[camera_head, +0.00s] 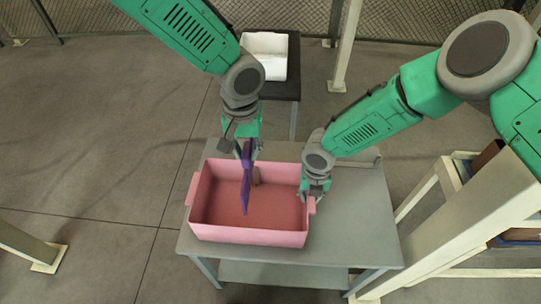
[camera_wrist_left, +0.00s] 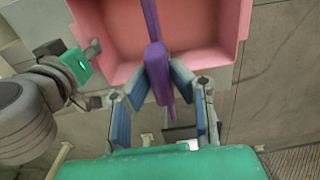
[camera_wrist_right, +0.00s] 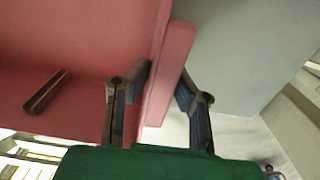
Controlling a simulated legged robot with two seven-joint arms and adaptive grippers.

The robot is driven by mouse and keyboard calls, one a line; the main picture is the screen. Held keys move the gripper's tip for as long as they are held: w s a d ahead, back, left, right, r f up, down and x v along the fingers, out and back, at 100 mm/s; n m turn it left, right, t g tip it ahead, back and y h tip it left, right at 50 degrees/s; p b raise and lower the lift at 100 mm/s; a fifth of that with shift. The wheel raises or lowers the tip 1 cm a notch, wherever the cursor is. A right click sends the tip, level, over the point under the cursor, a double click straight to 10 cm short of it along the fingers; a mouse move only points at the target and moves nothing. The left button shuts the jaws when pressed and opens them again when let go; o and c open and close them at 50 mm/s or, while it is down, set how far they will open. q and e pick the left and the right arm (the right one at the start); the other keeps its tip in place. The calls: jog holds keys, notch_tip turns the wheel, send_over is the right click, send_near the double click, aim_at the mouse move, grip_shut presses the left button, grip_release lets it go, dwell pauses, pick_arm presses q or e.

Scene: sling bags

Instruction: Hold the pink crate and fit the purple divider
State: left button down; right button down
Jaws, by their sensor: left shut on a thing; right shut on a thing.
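The pink crate (camera_head: 248,237) stands on the grey table, open side up. My left gripper (camera_head: 246,151) is shut on the purple divider (camera_head: 246,185), near the crate's back wall. The divider hangs upright over the crate's middle, its lower end within the opening; I cannot tell whether it touches the floor. In the left wrist view the divider (camera_wrist_left: 151,25) runs between the fingers into the crate (camera_wrist_left: 112,72). My right gripper (camera_head: 314,194) is shut on the crate's right end. In the right wrist view its fingers (camera_wrist_right: 163,85) straddle the pink rim (camera_wrist_right: 172,70).
The grey table (camera_head: 350,225) has free room right of the crate. A white bin (camera_head: 265,45) stands on a dark stand behind. A cream-framed rack (camera_head: 440,240) is at the right. A dark strip (camera_wrist_right: 45,91) shows against the pink crate in the right wrist view.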

pick_arm(q)
jog(key=shift+f, duration=0.2)
jog(key=shift+f, duration=2.9)
notch_tip(320, 180, down, 11)
dwell(3.8)
jog(key=c, duration=1.3)
grip_release()
jog(key=shift+c, duration=0.2)
